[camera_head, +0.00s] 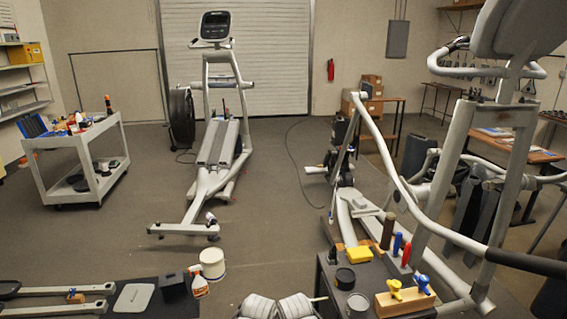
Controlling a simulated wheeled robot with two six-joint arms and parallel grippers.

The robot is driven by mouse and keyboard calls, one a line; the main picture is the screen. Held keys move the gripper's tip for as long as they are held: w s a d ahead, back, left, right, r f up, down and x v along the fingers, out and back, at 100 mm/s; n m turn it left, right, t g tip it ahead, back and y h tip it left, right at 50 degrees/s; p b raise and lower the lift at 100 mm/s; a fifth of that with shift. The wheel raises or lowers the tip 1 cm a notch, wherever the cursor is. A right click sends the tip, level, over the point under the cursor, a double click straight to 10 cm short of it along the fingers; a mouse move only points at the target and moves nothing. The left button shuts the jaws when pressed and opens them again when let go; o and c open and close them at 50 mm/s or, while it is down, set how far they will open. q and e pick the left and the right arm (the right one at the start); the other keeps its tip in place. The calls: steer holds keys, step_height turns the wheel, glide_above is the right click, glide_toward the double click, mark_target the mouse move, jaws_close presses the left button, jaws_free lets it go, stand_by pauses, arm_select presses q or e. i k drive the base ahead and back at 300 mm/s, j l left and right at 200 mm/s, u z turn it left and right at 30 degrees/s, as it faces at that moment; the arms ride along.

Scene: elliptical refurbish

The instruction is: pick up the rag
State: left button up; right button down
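No rag is clearly recognisable. A small yellow folded or block-like piece (358,254) lies on the dark cart (327,288) at the lower right; I cannot tell whether it is cloth or sponge. A flat pale grey piece with rounded corners (134,297) lies on the dark surface at the lower left; its material is unclear. Neither of my grippers shows. Pale ribbed shapes at the bottom centre are cut off by the picture edge, and I cannot make out fingers there.
A spray bottle (198,284) and white tub (212,263) stand lower left. Elliptical machines (214,150) stand beyond. The middle floor is clear.

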mark_target(360, 204)
steer(key=i+j+u, duration=0.25)
steer(key=i, duration=0.15)
steer(key=i+j+u, duration=0.3)
steer(key=i, duration=0.15)
steer(key=i+u, duration=0.25)
steer(key=i, duration=0.2)
steer(key=i+z, duration=0.35)
steer(key=i, duration=0.2)
steer(key=i+z, duration=0.35)
steer(key=i, duration=0.15)
steer(key=i+j+z, duration=0.35)
steer(key=i, duration=0.15)
steer(key=i+l+z, duration=0.25)
steer(key=i+z, duration=0.2)
steer(key=i, duration=0.15)
steer(key=i+z, duration=0.5)
steer(key=i+l, duration=0.15)
steer(key=i, duration=0.2)
steer(key=i+l, duration=0.2)
steer(key=i, duration=0.15)
steer(key=i+l, duration=0.15)
steer(key=i, duration=0.25)
steer(key=z, duration=1.1)
steer(key=k+j, duration=0.15)
steer(key=k, duration=0.3)
